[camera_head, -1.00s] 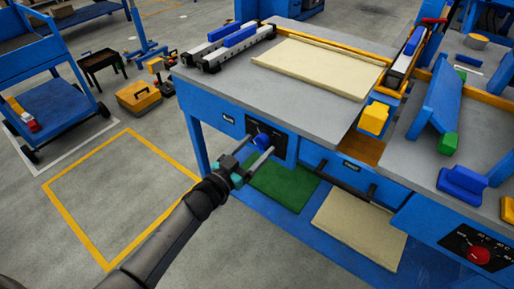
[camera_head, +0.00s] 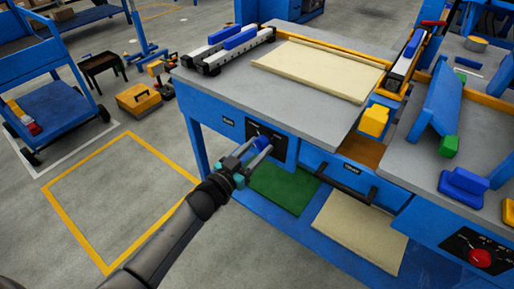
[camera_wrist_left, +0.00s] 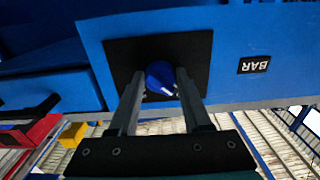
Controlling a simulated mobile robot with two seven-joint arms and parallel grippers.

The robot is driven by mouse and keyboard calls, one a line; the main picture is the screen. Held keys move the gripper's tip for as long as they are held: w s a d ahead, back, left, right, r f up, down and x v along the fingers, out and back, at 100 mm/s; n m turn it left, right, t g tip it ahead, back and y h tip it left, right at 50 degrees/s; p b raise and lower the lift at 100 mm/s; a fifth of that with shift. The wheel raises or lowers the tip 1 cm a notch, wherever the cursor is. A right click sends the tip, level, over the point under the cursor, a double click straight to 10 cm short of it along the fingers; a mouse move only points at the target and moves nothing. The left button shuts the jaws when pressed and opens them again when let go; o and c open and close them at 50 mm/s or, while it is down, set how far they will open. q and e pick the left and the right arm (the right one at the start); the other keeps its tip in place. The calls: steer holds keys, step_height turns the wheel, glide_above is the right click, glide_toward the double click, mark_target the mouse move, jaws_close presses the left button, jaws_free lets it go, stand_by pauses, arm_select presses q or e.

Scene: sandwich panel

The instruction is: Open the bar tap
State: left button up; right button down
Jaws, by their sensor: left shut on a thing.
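The bar tap is a round blue knob (camera_head: 262,143) on a black plate on the front of the blue workbench. In the left wrist view the knob (camera_wrist_left: 160,76) shows a white mark near its lower right. A label reading BAR (camera_wrist_left: 254,65) is beside the plate, upside down in that view. My left gripper (camera_head: 258,147) reaches in from the lower left, and its fingers are shut on the knob, one on each side. In the left wrist view the gripper (camera_wrist_left: 160,86) hides part of the plate. My right gripper is not in view.
A drawer with a dark handle (camera_head: 346,186) is right of the plate. A red knob (camera_head: 480,257) is on a panel at the lower right. A green mat (camera_head: 283,187) lies on the lower shelf. The floor at left is clear inside a yellow outline.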

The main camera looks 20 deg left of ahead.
arm_select(q)
jaws_close()
